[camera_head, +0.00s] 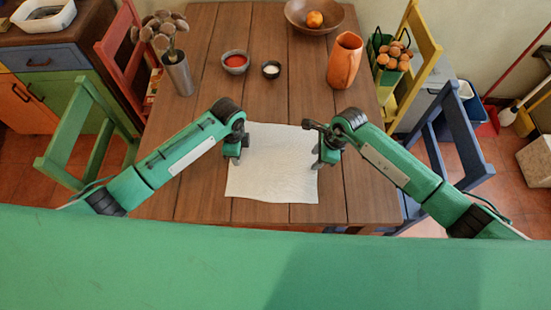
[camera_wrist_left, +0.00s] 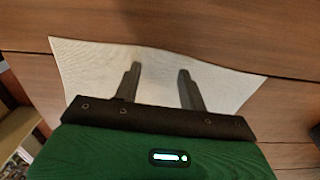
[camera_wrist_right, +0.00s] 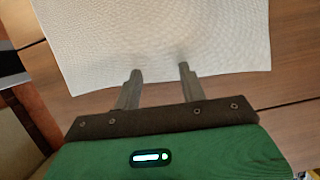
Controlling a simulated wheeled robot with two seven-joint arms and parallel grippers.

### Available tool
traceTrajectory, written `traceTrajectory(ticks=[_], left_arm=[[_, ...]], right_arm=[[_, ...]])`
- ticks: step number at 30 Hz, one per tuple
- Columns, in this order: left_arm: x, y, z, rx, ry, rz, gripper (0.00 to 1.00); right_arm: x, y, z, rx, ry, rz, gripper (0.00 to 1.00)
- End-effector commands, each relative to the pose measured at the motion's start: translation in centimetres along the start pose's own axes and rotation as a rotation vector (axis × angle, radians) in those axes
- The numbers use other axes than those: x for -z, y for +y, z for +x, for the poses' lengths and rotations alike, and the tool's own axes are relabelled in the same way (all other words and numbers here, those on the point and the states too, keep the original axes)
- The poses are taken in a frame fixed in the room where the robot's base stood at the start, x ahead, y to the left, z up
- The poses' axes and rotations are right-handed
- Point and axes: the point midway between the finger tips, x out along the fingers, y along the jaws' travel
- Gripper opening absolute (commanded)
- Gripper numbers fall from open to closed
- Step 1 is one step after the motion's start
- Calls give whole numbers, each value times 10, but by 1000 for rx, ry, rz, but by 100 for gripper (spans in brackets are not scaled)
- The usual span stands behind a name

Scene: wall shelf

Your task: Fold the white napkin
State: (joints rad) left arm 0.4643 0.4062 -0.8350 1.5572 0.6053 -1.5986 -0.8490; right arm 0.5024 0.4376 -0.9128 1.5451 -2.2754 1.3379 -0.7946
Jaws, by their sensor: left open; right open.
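The white napkin (camera_head: 270,170) lies spread flat and unfolded on the wooden table (camera_head: 190,195). My left gripper (camera_head: 237,158) is over its left edge and my right gripper (camera_head: 318,160) is over its right edge. In the left wrist view, two open, empty fingers (camera_wrist_left: 158,72) reach over the napkin (camera_wrist_left: 90,70). In the right wrist view, two open, empty fingers (camera_wrist_right: 160,72) have their tips at the napkin's near edge, with the napkin (camera_wrist_right: 150,35) beyond. Whether the fingertips touch the cloth, I cannot tell.
Chairs flank the table, including a green one (camera_head: 85,140) and a blue one (camera_head: 465,140).

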Motion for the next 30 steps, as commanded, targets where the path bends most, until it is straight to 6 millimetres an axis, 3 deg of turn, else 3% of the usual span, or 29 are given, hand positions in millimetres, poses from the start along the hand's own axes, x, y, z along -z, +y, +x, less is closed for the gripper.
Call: traceTrajectory(ticks=[8,21,30], left_arm=[[0,0,2,0,0,0,41],[0,0,2,0,0,-1,0],[0,0,2,-1,0,-1,0]], right_arm=[[0,0,2,0,0,0,41],[0,0,2,0,0,0,0],[1,0,2,0,0,0,0]])
